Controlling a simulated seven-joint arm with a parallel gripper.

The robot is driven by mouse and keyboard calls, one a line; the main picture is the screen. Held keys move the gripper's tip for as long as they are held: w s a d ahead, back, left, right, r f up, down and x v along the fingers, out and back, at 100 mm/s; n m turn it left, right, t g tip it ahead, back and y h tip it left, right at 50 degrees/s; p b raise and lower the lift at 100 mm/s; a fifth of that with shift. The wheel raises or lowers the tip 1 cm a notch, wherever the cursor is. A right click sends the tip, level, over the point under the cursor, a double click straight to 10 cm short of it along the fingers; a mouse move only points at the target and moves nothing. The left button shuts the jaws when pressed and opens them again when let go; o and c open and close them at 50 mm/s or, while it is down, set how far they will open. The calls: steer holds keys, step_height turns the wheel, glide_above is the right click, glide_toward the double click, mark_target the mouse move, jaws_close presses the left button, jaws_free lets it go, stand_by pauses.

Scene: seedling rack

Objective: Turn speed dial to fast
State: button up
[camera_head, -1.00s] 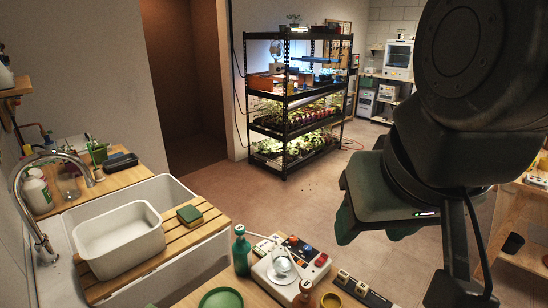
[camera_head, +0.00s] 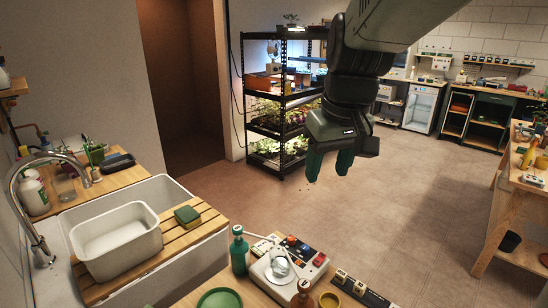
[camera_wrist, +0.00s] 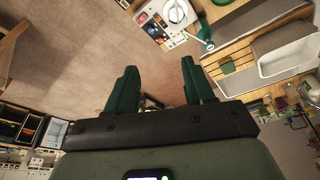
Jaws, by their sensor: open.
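A white device (camera_head: 262,271) stands on the wooden bench at the bottom of the head view. It has a round silver-white part on top and several small coloured controls, red, orange and blue, along its back and right. Which control is the speed dial, and its setting, is too small to tell. The device also shows at the top of the wrist view (camera_wrist: 153,12). My gripper (camera_head: 329,168) hangs open and empty above the floor, well beyond and above the device, its green fingers pointing down. In the wrist view its fingers (camera_wrist: 158,75) are apart with nothing between them.
A green bottle (camera_head: 239,255) stands left of the device, with a green plate (camera_head: 220,299) in front. A brown bottle (camera_head: 302,294), a yellow cup (camera_head: 329,301) and a dark strip (camera_head: 358,288) are at its right. The sink (camera_head: 180,200) is left; open floor lies behind.

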steer(key=w+f+n+g, duration=0.2)
steer(key=w+f, duration=0.8)
steer(key=n+g, duration=0.1)
steer(key=n, duration=0.1)
glide_toward(305, 247)
steer(key=f, duration=0.9)
steer(key=shift+w+a, duration=0.1)
steer(key=shift+a, duration=0.1)
steer(key=shift+r, duration=0.1)
jaws_close()
